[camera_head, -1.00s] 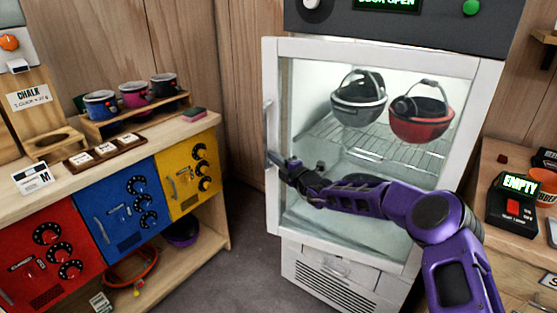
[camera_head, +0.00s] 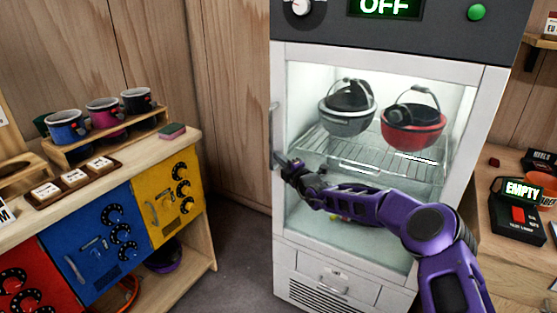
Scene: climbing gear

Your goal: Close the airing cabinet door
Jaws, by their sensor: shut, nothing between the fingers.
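The airing cabinet (camera_head: 400,33) stands in the middle of the head view, with a dark control panel on top. Its white-framed glass door (camera_head: 484,140) lies flush with the cabinet front and looks closed. The door's handle (camera_head: 272,122) is a vertical bar on the left edge. The display (camera_head: 384,8) reads "OFF" in green. My gripper (camera_head: 285,163) is shut and empty, in front of the left door frame, just right of the handle's lower end. I cannot tell whether it touches the door. My arm crosses the glass and hides part of the cabinet's lower inside.
Behind the glass, a grey helmet (camera_head: 346,122) and a red helmet (camera_head: 412,139) sit on a wire rack. A wooden bench (camera_head: 190,146) with cups and coloured boxes stands left. A side table at right holds a device (camera_head: 517,214) reading "EMPTY". Floor shows between bench and cabinet.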

